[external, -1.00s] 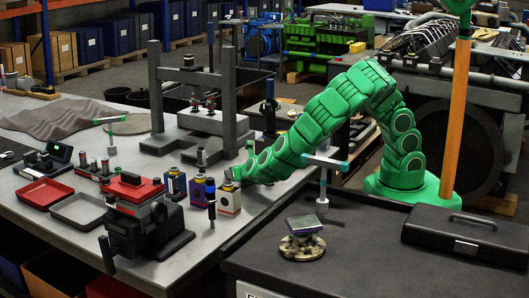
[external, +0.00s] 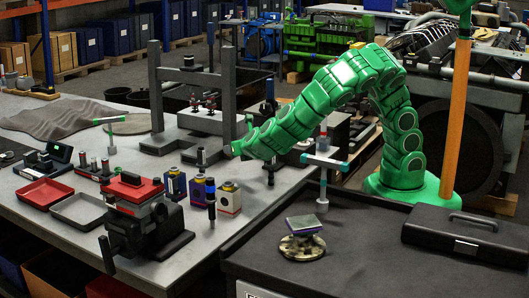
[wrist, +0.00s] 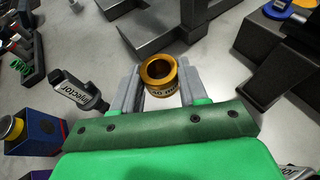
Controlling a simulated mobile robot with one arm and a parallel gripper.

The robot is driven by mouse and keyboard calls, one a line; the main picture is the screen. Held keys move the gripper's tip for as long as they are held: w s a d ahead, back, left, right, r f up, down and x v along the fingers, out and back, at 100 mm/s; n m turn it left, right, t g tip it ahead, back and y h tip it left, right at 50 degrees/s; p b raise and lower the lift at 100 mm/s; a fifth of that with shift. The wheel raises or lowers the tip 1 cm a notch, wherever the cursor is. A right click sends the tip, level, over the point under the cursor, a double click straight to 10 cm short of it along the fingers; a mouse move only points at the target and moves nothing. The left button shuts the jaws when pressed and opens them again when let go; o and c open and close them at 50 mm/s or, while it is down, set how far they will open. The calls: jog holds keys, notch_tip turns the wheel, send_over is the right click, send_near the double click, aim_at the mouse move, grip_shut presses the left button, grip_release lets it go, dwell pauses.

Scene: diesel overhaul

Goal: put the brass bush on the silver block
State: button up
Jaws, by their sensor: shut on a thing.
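My gripper (wrist: 161,88) is shut on the brass bush (wrist: 159,74), a short gold ring with dark lettering, held between the grey fingers in the wrist view. A block with a silvery top (external: 305,223) sits on a round, pale perforated disc (external: 302,247) on the dark right bench, well right of and nearer the camera than my gripper. It is not visible in the wrist view.
Small boxes (external: 229,198) and a dark upright injector (external: 211,199) stand below my gripper. A grey press frame (external: 229,85) rises behind it. A green-and-white stand (external: 322,180) stands near the block, and a black case (external: 465,236) lies to its right.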

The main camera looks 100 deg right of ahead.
jog(key=shift+r, duration=0.55)
jog(key=a+r+n+t+y, duration=0.1)
jog(key=a+r, duration=0.3)
jog(key=a, duration=0.6)
jog(key=w+a+r+n+t, duration=0.15)
jog(key=a+r, duration=0.25)
jog(key=a, duration=0.6)
jog(key=a+r+n+t+y, duration=0.15)
jog(key=a+r, duration=0.25)
jog(key=a, duration=0.5)
jog(key=s+a+r+n+t+y, duration=0.15)
jog(key=s+a+r, duration=0.25)
jog(key=s+a, duration=0.65)
jog(key=s+a+r+n+t+y, duration=0.15)
jog(key=s+a+r, duration=0.4)
jog(key=a, duration=0.95)
send_over(311, 222)
jog(key=s, duration=0.1)
jog(key=shift+n, duration=0.4)
jog(key=f, duration=0.9)
jog(key=shift+d, duration=0.4)
jog(key=shift+w+a+f, duration=0.25)
jog(key=shift+w+f, duration=0.05)
jog(key=shift+f, duration=0.2)
jog(key=shift+w+a+f, duration=0.25)
jog(key=shift+f, duration=1.55)
